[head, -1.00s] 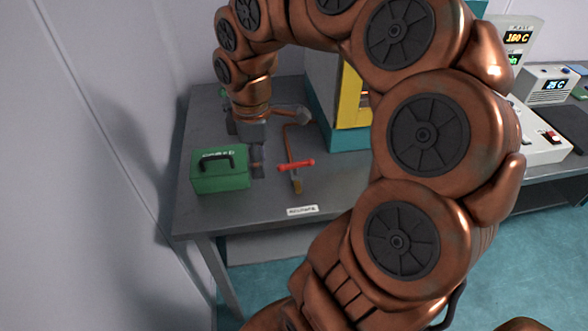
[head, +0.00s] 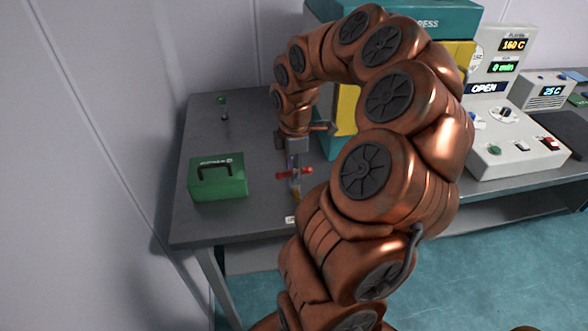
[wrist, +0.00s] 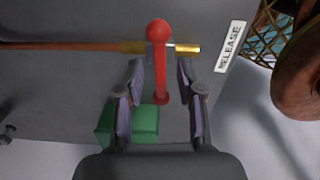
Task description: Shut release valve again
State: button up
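The release valve has a red handle (head: 307,170) near the table's front edge. In the wrist view the red handle (wrist: 158,62), with a round knob, lies crosswise to a copper pipe (wrist: 65,46) that ends in a brass tip (wrist: 187,50). My gripper (head: 293,166) points down over the handle in the head view and partly hides it. In the wrist view my gripper (wrist: 160,88) is open. Its fingers stand apart on either side of the handle's lower part, with visible gaps. A white RELEASE label (wrist: 230,47) lies beside the brass tip.
A green box (head: 218,176) with a black handle stands on the table left of my gripper. The teal and yellow press (head: 343,138) stands behind, partly hidden by my arm. A control panel (head: 516,146) reading OPEN is at right. The table's left back is mostly clear.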

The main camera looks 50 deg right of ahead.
jog(key=shift+f, duration=0.7)
jog(key=shift+c, duration=0.3)
grip_shut()
